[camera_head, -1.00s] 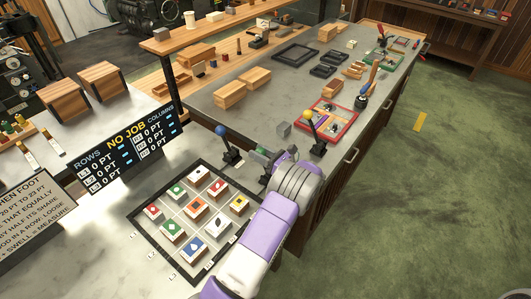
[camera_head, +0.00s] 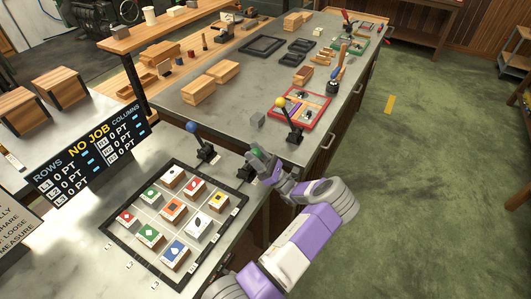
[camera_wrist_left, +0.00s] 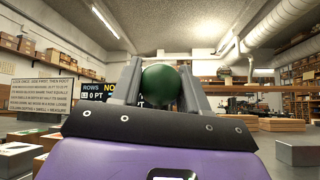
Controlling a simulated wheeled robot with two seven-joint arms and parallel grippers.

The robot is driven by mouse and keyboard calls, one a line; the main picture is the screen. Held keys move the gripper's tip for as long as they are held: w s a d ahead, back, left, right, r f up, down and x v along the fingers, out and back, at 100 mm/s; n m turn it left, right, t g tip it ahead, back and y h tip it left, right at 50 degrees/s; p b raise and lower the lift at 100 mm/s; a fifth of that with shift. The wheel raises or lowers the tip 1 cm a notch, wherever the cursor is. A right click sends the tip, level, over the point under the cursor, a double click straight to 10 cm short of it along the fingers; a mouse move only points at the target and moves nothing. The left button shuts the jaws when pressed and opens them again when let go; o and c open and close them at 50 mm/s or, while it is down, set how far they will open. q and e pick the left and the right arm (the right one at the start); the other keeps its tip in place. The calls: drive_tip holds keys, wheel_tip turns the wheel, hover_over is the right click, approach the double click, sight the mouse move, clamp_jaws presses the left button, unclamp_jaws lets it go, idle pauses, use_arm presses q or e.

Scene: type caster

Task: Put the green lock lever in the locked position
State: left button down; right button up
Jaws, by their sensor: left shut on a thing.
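The green lock lever has a round green knob (camera_head: 257,152), partly covered by my left gripper (camera_head: 262,160) at the right edge of the grey bench. In the left wrist view the green knob (camera_wrist_left: 161,85) sits between the two fingers of my left gripper (camera_wrist_left: 160,88), which is shut on it. The lever's dark base (camera_head: 246,173) shows just below and left of the gripper. Much of its shaft is hidden. My right gripper is not in view.
A blue-knobbed lever (camera_head: 191,127) stands to the left and a yellow-knobbed lever (camera_head: 280,103) to the upper right. A black frame (camera_head: 122,222) holding several picture blocks lies in front. A scoreboard (camera_head: 92,155) stands at the left.

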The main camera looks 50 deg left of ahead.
use_arm(q)
drive_tip(key=shift+d+f, duration=0.25)
drive_tip(key=shift+d, duration=0.05)
idle(0.4)
